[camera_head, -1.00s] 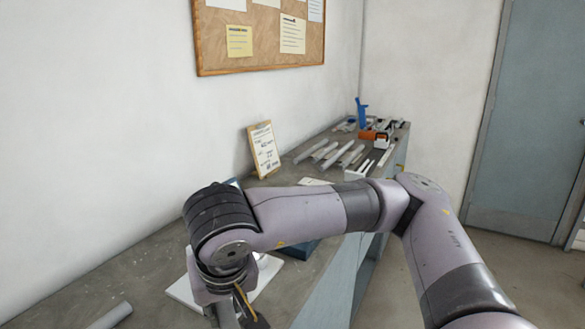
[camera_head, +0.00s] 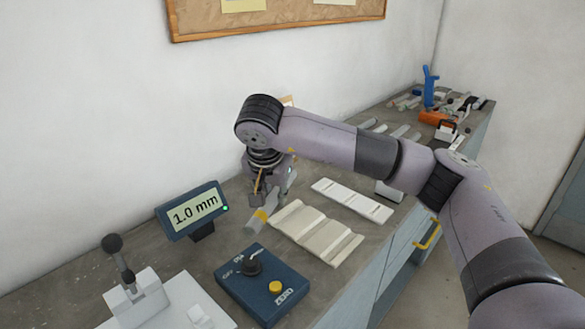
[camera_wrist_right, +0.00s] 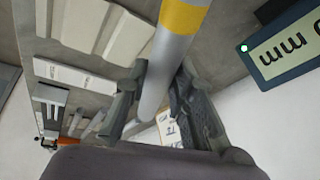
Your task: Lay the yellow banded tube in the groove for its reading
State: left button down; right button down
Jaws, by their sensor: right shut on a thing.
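The yellow banded tube (camera_head: 263,215) is a grey tube with a yellow band, seen in the head view at the left end of the cream grooved block (camera_head: 315,235). My right gripper (camera_head: 269,196) is shut on it. In the right wrist view, the tube (camera_wrist_right: 167,60) runs between the fingers of the gripper (camera_wrist_right: 157,85), its yellow band beyond the fingertips. The tube is beside the block, not in a groove; I cannot tell whether it touches the bench. My left gripper is not in view.
A display (camera_head: 192,212) reads 1.0 mm. A blue control box (camera_head: 262,283) with a knob and yellow ZERO button stands in front. A white lever stand (camera_head: 140,297) is at lower left. A white slotted strip (camera_head: 350,200) lies behind the block; several tubes and tools lie farther back.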

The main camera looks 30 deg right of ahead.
jog(key=w+d+m, duration=0.1)
jog(key=w+d, duration=0.1)
jog(key=w+d+f+m+p, duration=0.1)
jog(key=d+m, duration=0.1)
jog(key=w+d+m+h+p, duration=0.1)
jog(key=w+d, duration=0.1)
jog(key=shift+w+d+f, duration=0.3)
jog(key=shift+w+d+f+m, duration=0.1)
jog(key=shift+d+f+m, duration=0.1)
jog(key=shift+m, duration=0.1)
jog(key=b, duration=0.5)
send_over(292, 214)
jog(key=s+a, duration=0.1)
notch_tip(292, 214, down, 6)
jog(key=shift+a+f, duration=0.1)
jog(key=shift+f+b, duration=0.35)
jog(key=shift+f, duration=0.7)
jog(key=shift+s+f, duration=0.1)
jog(key=c, duration=1.3)
grip_release()
